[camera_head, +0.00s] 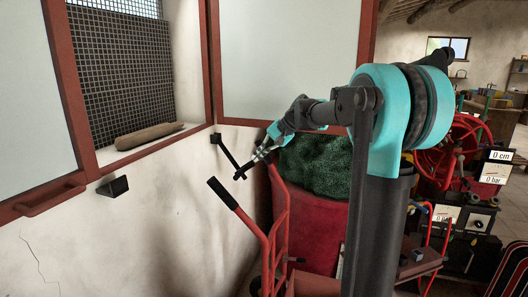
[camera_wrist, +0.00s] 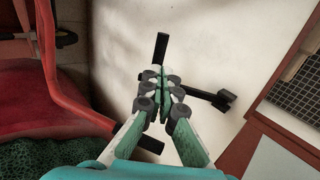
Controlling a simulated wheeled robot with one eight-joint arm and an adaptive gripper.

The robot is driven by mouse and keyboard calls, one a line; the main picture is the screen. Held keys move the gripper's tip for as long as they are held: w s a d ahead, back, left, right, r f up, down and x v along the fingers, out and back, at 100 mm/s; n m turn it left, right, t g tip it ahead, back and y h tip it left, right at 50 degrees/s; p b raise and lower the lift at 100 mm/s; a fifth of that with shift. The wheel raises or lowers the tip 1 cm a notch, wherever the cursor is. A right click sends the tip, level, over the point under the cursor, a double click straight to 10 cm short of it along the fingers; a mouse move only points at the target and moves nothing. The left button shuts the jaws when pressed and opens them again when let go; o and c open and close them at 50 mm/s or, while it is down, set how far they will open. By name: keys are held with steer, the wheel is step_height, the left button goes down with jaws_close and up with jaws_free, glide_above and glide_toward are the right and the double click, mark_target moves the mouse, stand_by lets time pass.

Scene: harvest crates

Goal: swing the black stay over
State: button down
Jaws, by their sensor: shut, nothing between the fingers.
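The black stay (camera_wrist: 190,90) is a thin arm on the white wall, with a block-like mount (camera_wrist: 224,99) at one end. In the head view the stay (camera_head: 228,154) slopes down and right from its mount beside the red window frame. A short black bar end (camera_wrist: 161,46) shows beyond my fingers, seemingly part of the stay's free end. My gripper (camera_wrist: 162,84) is shut at that end, its fingers overlapping the stay in view. In the head view my gripper (camera_head: 254,164) partly hides the same end, so contact cannot be told.
A red hand truck (camera_head: 268,236) with a black grip stands just below my gripper. A red bin (camera_head: 318,228) holding dark green material stands behind. A black bracket (camera_head: 113,187) is on the wall to the left, below the window. The wall between is clear.

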mark_target(241, 174)
steer(key=x, duration=0.8)
steer(key=shift+a+f, duration=0.1)
steer(key=shift+f, duration=0.15)
steer(key=shift+f, duration=0.1)
steer(key=shift+w+a+f+y, duration=0.1)
steer(key=shift+a+f+y, duration=0.2)
steer(key=shift+f, duration=0.2)
steer(key=w+a+f+t+y, duration=0.2)
steer(key=w+a+f+y, duration=0.1)
steer(key=a+f+y, duration=0.2)
steer(key=shift+a+f, duration=1.25)
steer(key=shift+f, duration=0.05)
steer(key=shift+d, duration=0.1)
